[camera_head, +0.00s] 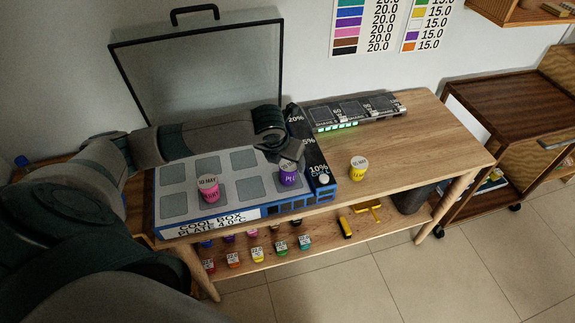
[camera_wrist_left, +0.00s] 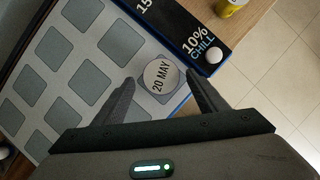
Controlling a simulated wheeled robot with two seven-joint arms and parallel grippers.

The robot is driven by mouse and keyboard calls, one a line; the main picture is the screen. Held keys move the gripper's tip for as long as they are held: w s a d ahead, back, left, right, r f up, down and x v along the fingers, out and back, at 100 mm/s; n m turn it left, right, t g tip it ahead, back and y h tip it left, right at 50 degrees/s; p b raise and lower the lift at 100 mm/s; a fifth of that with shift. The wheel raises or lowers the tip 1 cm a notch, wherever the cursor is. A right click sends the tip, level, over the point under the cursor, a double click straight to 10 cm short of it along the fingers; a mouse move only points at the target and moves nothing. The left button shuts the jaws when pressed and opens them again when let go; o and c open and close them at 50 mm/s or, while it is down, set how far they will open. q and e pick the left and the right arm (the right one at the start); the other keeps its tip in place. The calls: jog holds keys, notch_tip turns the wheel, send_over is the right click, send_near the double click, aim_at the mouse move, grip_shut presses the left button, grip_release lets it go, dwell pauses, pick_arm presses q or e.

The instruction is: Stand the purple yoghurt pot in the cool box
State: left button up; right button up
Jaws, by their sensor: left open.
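The purple yoghurt pot (camera_head: 289,177) stands upright on the cool box at the front right of its grey-squared plate. Its white lid, marked 20 MAY, shows in the left wrist view (camera_wrist_left: 161,76). The cool box (camera_head: 208,220) has its lid (camera_head: 200,75) raised at the back. My left gripper (camera_head: 287,155) is open just above and behind the purple pot. In the left wrist view its fingertips (camera_wrist_left: 160,84) lie either side of the pot's lid. Whether they touch the pot I cannot tell. My right gripper is not in view.
A pink pot (camera_head: 208,188) stands on the plate to the left. A yellow pot (camera_head: 358,169) stands on the wooden top, right of the box. A dark panel with a knob (camera_head: 324,179) edges the box. Several pots sit on the lower shelf (camera_head: 320,235). The right of the top is clear.

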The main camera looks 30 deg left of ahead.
pick_arm(q)
jog(key=b+v, duration=0.1)
jog(key=v, duration=0.7)
jog(key=shift+s+r+b, duration=0.15)
jog(key=shift+r+b, duration=0.2)
jog(key=shift+r, duration=0.05)
